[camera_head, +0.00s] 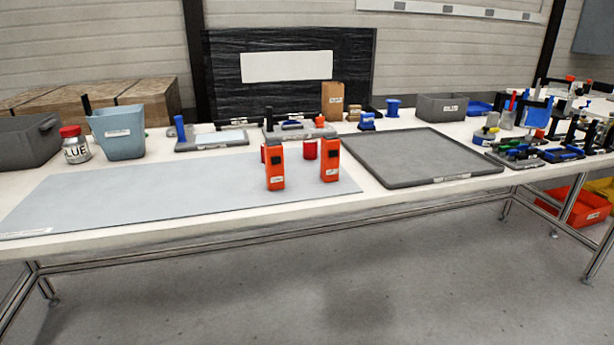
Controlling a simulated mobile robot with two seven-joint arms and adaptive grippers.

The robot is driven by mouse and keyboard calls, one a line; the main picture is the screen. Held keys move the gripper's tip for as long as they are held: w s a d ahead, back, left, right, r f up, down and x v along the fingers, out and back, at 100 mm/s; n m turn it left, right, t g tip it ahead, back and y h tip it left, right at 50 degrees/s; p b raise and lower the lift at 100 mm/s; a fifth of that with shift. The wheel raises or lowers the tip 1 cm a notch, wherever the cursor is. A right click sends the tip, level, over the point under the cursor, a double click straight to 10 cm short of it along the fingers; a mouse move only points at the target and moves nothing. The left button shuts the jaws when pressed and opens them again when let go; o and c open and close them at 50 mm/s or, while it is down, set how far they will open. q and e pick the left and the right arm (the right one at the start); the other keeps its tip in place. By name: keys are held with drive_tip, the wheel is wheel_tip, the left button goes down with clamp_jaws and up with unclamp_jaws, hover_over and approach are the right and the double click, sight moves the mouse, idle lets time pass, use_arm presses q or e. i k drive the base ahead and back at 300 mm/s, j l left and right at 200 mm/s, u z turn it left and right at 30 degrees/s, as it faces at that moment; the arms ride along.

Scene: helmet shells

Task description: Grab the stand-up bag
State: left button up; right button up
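A brown bag-like item (332,101) with a small white label stands upright at the back of the table, right of the middle. It looks like the stand-up bag, made of brown paper or card. Its lower front is partly near small parts, and I cannot make out the label's text. Neither of my grippers shows in the head view.
Two orange devices (274,170) stand on the grey mat (130,190), in front of the bag. A flat grey tray (420,155) lies to the right.

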sight(120, 132)
drive_tip(key=i+j, duration=0.1)
drive_tip(key=i, duration=0.5)
drive_tip(key=i+j, duration=0.15)
drive_tip(key=i, duration=0.4)
